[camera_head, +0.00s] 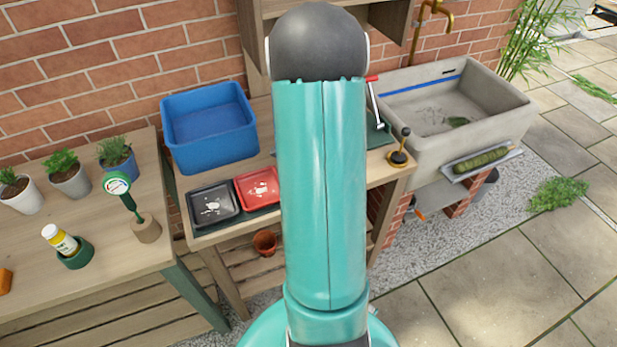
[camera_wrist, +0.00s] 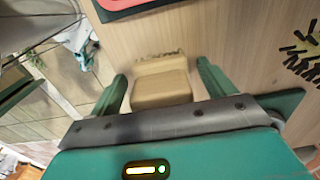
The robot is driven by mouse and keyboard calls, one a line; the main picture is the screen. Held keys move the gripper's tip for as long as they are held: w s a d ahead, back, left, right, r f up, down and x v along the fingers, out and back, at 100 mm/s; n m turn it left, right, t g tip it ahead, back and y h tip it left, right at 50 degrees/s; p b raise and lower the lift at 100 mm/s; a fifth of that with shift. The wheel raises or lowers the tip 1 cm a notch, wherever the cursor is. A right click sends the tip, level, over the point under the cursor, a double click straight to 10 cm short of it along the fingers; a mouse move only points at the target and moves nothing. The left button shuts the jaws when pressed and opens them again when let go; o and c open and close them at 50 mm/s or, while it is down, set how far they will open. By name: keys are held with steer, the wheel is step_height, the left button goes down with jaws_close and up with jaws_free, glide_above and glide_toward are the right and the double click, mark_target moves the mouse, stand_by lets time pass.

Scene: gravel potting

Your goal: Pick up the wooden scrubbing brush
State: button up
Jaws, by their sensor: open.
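The wooden scrubbing brush (camera_wrist: 162,88) shows in the wrist view as a tan block with a darker, ragged edge on its far side. It lies on the wooden bench top (camera_wrist: 225,35). My gripper (camera_wrist: 161,74) is open, with one green finger on each side of the brush. A gap shows between the brush and each finger. I cannot tell how high the fingers are above the bench. In the head view, my arm covers the middle of the bench, and neither the brush nor my gripper shows.
A red tray (camera_head: 257,186) and a black tray (camera_head: 213,205) lie left of my arm, before a blue tub (camera_head: 208,128). A stone sink (camera_head: 450,115) stands right. Dark, spiky pieces (camera_wrist: 300,58) lie right of the brush. A second table (camera_head: 100,235) holds potted plants.

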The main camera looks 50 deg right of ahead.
steer(key=shift+w, duration=0.1)
steer(key=c, duration=1.1)
steer(key=shift+r, duration=0.5)
step_height(320, 180, up, 2)
steer(key=shift+r, duration=0.2)
steer(key=s+a+r, duration=0.8)
steer(key=s+r, duration=0.1)
steer(key=s, duration=0.2)
steer(key=shift+a+r, duration=0.3)
steer(key=shift+a, duration=0.05)
